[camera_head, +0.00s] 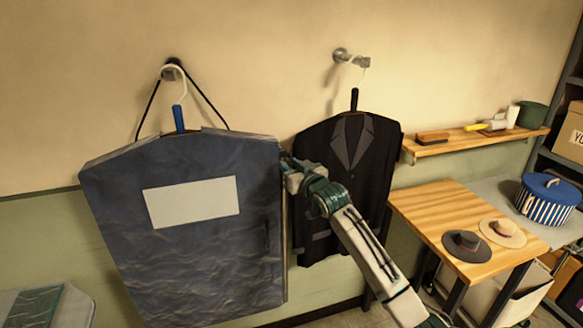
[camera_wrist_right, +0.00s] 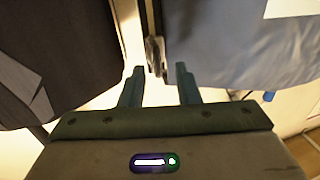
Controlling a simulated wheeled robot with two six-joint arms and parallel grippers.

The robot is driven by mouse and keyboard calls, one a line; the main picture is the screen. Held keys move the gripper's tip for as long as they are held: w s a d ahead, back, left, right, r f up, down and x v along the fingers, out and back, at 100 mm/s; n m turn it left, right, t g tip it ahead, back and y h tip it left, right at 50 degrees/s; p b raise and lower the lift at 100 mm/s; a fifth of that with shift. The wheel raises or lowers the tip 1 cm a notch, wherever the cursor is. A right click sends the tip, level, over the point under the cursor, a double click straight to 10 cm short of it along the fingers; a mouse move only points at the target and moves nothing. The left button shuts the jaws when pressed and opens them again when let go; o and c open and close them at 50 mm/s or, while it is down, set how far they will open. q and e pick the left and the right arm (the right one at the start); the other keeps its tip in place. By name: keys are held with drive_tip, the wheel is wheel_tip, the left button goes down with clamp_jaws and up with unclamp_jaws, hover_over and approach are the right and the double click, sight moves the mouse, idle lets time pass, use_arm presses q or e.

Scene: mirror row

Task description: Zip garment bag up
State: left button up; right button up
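The blue-grey garment bag (camera_head: 190,265) hangs on the wall at the left, with a white label panel (camera_head: 192,202) on its front. In the right wrist view the bag (camera_wrist_right: 235,50) fills the upper right. My left gripper is not in view.
A dark suit (camera_head: 375,150) hangs close to the right of the bag, behind my right arm. A wooden table (camera_head: 430,205) holds a dark hat (camera_head: 467,245) and a beige hat (camera_head: 503,232). A wall shelf (camera_head: 470,143) with a brush and other items is above it.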

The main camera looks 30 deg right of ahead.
drive_tip(key=shift+s+f, duration=0.1)
drive_tip(key=shift+f, duration=0.05)
drive_tip(key=s+b, duration=0.4)
drive_tip(key=s, duration=0.6)
drive_tip(key=shift+s+a, duration=0.2)
drive_tip(key=shift+s, duration=0.15)
